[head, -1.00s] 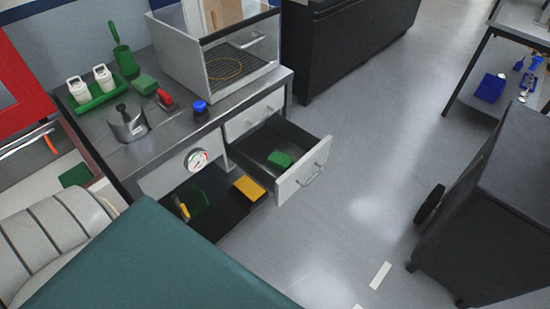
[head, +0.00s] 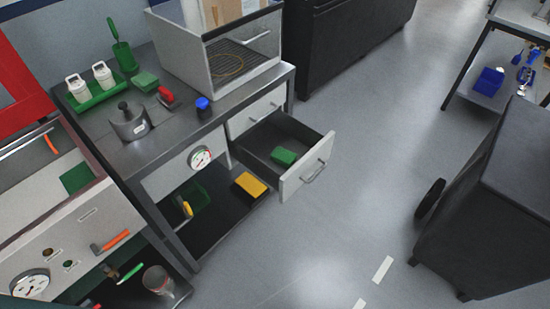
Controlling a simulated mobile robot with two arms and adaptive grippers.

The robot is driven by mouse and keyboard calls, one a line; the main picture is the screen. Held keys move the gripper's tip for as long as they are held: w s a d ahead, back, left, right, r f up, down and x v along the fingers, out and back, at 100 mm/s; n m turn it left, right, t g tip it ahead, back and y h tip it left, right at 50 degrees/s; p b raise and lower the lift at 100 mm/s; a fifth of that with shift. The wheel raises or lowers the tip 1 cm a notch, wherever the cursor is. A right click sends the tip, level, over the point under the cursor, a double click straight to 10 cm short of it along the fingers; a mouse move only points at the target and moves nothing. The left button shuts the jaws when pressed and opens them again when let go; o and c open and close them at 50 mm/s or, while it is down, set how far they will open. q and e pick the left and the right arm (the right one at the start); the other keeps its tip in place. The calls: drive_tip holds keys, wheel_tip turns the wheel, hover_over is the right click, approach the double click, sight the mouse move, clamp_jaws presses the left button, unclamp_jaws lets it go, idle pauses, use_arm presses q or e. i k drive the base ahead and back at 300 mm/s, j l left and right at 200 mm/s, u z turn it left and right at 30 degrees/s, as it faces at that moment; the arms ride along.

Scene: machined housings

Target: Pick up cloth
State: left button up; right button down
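No thing is plainly a cloth, and I cannot tell which one it is. A green folded-looking block (head: 284,157) lies in the open drawer (head: 305,180) of the steel bench. A yellow block-like piece (head: 251,185) lies on the bench's lower shelf. Another green block (head: 145,82) sits on the bench top beside a green tray (head: 96,96) with two white bottles. A flat green piece (head: 77,178) lies in the unit at the left. Neither of my grippers is in view.
The bench top (head: 183,122) also holds a steel pot (head: 129,121), a red-handled tool (head: 166,97), a blue-capped item (head: 203,107) and a glass-sided box (head: 228,70). The open drawer juts over the floor. A dark cabinet (head: 480,205) stands right. The floor between is clear.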

sight(285, 158)
drive_tip(key=u, duration=2.1)
drive_tip(key=z, duration=1.6)
drive_tip(key=i+l+u, duration=0.15)
drive_tip(key=i+l, duration=0.15)
drive_tip(key=i+l+u, duration=0.15)
drive_tip(key=l, duration=0.3)
drive_tip(key=i+l+u, duration=0.2)
drive_tip(key=i+l, duration=0.15)
drive_tip(key=l, duration=0.45)
drive_tip(key=k+l, duration=0.1)
drive_tip(key=l, duration=0.4)
